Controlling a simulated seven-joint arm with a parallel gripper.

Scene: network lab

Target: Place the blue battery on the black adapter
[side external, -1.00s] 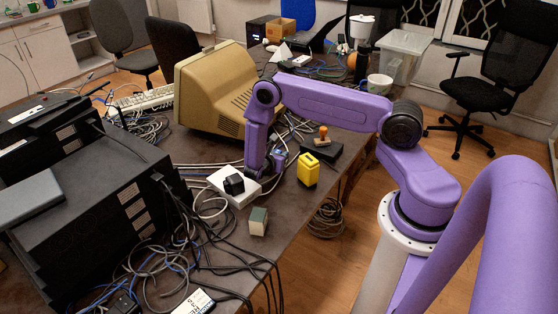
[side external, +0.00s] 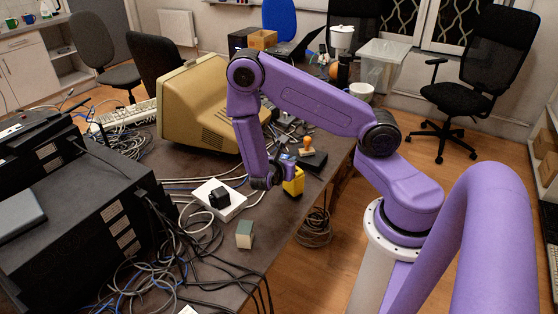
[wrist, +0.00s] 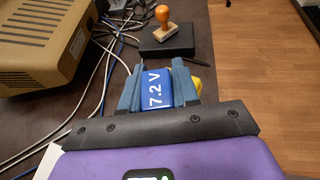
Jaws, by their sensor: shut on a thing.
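My gripper (wrist: 157,72) is shut on the blue battery (wrist: 154,92) in the wrist view. The battery is marked "7.2 V" and sits between the two grey-blue fingers. In the side view my gripper (side external: 277,180) is at the table's right part, and the arm largely hides the battery. The black adapter (side external: 219,198) is a small dark block on a white box (side external: 207,209), left of my gripper and apart from it. The adapter is not visible in the wrist view.
A yellow object (side external: 295,184) stands close beside my gripper, partly behind a finger in the wrist view. A grey-green block (side external: 245,234), cables and a beige monitor (side external: 190,108) surround the area.

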